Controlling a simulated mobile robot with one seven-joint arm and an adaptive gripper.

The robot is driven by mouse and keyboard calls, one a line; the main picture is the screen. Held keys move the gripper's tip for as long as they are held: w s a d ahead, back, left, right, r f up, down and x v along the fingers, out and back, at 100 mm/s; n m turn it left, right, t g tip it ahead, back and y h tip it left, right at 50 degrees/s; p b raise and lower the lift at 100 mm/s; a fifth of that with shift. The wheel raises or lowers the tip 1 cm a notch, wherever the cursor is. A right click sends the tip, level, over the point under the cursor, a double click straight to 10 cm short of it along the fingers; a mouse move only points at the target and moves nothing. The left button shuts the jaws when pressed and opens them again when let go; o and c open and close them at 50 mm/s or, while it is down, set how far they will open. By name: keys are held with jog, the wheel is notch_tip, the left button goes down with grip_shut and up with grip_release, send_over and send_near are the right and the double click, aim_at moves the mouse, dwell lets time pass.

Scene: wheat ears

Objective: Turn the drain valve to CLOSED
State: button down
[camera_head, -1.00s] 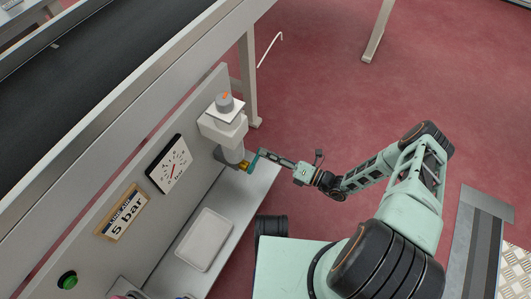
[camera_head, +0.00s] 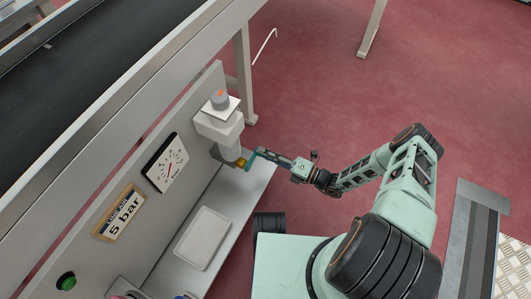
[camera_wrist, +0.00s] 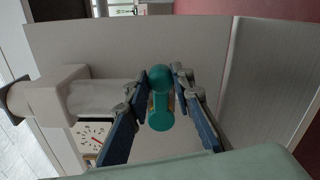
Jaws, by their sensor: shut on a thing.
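The drain valve (camera_head: 241,163) is a small brass-coloured fitting low on the grey filter unit (camera_head: 218,126), with a teal lever handle (camera_head: 250,161) standing out from it. My gripper (camera_head: 259,152) reaches in from the right and is shut on the handle. In the wrist view the teal handle (camera_wrist: 160,121), with a rounded end and a disc-like end, sits between the two blue finger pads of my gripper (camera_wrist: 160,98). A little brass colour shows behind it. I cannot read any OPEN or CLOSED marking.
A white tray (camera_head: 202,238) lies on the shelf below. A green button (camera_head: 67,281) is at lower left. A table leg (camera_head: 244,78) stands behind the valve. Red floor is open beyond.

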jog(key=shift+s+f, duration=0.1)
jog(key=shift+s, duration=0.05)
jog(key=c, duration=1.7)
grip_release()
jog(key=shift+o, duration=0.2)
jog(key=v, duration=1.2)
